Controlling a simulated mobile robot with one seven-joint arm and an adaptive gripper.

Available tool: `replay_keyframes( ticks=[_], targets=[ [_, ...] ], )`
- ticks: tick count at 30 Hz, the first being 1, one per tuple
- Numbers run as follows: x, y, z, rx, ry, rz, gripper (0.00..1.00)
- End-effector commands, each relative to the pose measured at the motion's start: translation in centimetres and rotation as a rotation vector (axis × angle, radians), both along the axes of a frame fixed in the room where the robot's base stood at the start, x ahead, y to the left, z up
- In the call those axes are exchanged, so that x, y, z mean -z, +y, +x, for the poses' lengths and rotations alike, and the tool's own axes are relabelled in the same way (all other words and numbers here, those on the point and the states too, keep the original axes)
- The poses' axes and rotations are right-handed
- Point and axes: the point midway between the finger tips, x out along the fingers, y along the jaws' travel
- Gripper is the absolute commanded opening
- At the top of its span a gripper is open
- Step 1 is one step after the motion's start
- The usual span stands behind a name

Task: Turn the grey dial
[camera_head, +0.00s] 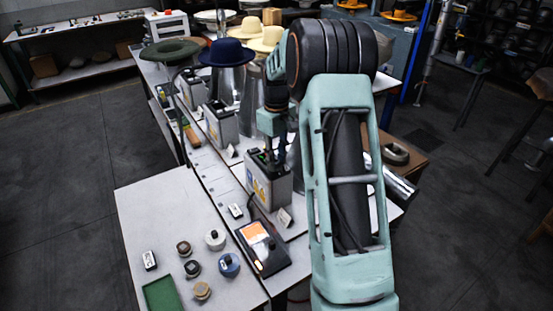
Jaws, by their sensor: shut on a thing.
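A light grey round dial (215,239) with a dark knob on top lies on the pale front table (150,205), among other small round pieces. I take it for the grey dial. My gripper (265,157) points down at the top of the nearest white box (268,188) with a yellow label, well behind that dial. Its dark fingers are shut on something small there. The thing between them is too small and shadowed to make out. My arm covers the right side of this area.
A blue round piece (229,266), a tan one (202,290), two dark ones and a green mat (161,295) share the front table. A black device with an orange screen (258,238) stands beside them. More white boxes and hats, one dark blue (226,52), stand behind.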

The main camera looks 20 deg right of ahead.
Motion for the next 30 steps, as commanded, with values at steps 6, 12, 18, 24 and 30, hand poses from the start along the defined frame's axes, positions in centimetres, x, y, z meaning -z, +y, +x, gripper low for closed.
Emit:
replay_keyframes(
  ticks=[6,12,18,24,30],
  targets=[
    [0.0,0.0,0.0,-0.006,0.001,0.0,0.0],
    [0.0,0.0,0.0,-0.005,0.001,0.0,0.0],
    [0.0,0.0,0.0,-0.005,0.001,0.0,0.42],
    [0.0,0.0,0.0,-0.004,0.0,0.0,0.42],
    [-1.5,0.0,0.1,-0.004,-0.003,-0.001,0.42]
  ],
)
